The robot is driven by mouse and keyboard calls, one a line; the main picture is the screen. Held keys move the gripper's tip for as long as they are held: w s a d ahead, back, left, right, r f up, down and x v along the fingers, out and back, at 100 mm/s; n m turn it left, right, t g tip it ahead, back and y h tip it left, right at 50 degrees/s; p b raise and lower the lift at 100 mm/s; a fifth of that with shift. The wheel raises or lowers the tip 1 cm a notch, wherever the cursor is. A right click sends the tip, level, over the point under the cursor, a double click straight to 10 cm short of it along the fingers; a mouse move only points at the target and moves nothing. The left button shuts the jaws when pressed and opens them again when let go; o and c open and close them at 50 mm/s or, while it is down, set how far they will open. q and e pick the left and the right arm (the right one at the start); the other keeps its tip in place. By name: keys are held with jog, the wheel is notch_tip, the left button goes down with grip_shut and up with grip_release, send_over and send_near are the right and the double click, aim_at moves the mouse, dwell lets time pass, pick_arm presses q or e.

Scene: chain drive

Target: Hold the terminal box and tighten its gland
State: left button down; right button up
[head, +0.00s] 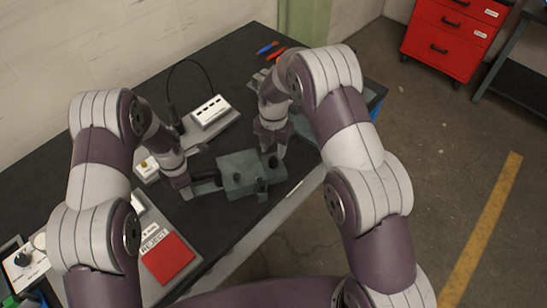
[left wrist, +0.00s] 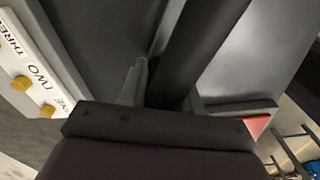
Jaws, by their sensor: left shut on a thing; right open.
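The grey terminal box (head: 237,170) lies on the dark bench in the head view, with dark round parts at its right side and front; I cannot tell which is the gland. A dark bar (head: 207,184) reaches from its left side. My left gripper (head: 186,186) is shut on this bar, left of the box. In the left wrist view the dark bar (left wrist: 205,45) runs up from between the fingers of my left gripper (left wrist: 168,92). My right gripper (head: 272,148) is open, pointing down just above the right end of the box. Its fingertips are partly hard to make out.
A white block with dark slots (head: 210,111) stands behind the box, with a black cable. A red reject tray (head: 167,258) lies at front left. Blue and red tools (head: 267,47) lie at the back. A panel marked ONE, TWO, THREE (left wrist: 35,70) shows in the left wrist view.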

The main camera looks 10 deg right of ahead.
aim_at(274, 159)
notch_tip(274, 159, down, 6)
jog(key=shift+r, duration=0.25)
jog(key=c, duration=0.8)
